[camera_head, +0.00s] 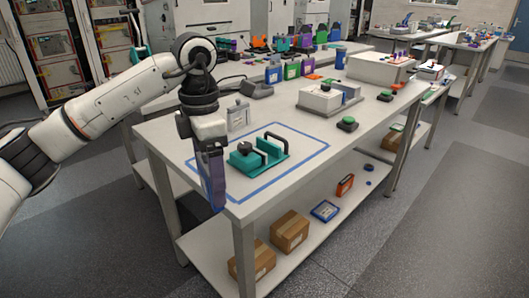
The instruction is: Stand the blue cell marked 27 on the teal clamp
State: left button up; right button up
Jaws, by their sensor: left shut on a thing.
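My left gripper (207,145) reaches down at the near left corner of the bench. It is shut on a tall blue-purple cell (214,182), which hangs upright below it. The cell's marking is too small to read. The teal clamp (247,163), with a black knob and a black curved handle, lies on the bench to the right of the cell and apart from it. Nothing stands on the clamp. The gripper's fingertips are partly hidden. My right gripper is not in view.
A blue outline (300,172) surrounds the clamp on the white bench (310,138). A grey block (238,115) stands behind the clamp. Several coloured cells stand at the back.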

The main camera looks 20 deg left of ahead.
aim_at(261, 155)
jog(key=i, duration=0.9)
